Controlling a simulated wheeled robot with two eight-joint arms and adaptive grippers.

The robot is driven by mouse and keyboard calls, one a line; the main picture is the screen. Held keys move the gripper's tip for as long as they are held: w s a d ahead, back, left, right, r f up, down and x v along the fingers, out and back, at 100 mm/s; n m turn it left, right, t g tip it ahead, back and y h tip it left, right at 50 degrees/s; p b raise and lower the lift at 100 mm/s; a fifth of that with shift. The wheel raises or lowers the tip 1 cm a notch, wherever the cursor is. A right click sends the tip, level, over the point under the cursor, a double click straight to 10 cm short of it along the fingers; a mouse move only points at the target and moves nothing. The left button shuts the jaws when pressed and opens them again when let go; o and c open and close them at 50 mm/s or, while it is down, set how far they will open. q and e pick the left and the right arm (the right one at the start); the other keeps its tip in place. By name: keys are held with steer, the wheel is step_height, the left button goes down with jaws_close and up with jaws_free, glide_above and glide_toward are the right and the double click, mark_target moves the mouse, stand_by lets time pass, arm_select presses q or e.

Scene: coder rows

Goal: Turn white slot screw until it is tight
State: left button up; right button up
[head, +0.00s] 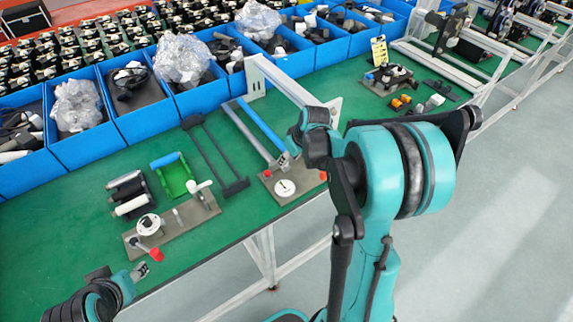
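Two round white parts could be the slot screw, and I cannot make out a slot in either. One white disc (285,188) lies flat on a grey base plate in the middle of the bench. The other white round part (149,224) sits on a longer grey plate (182,227) further left. My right gripper (287,159) is just above and behind the middle disc, apart from it in the picture. Its fingers are small and partly hidden by my arm. My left gripper (139,271) is low at the bench's front edge, near a red knob (156,255). Its opening is unclear.
Blue bins (144,122) with bagged and dark parts line the back of the green bench (60,230). A metal frame with a blue bar (261,124) stands behind the middle disc.

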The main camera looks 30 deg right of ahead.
steer(key=shift+b+x, duration=0.3)
steer(key=shift+x, duration=1)
jaws_close()
steer(key=shift+a, duration=0.1)
steer(key=shift+a+m+h, duration=0.1)
steer(key=shift+m+h, duration=0.5)
steer(key=shift+m, duration=1)
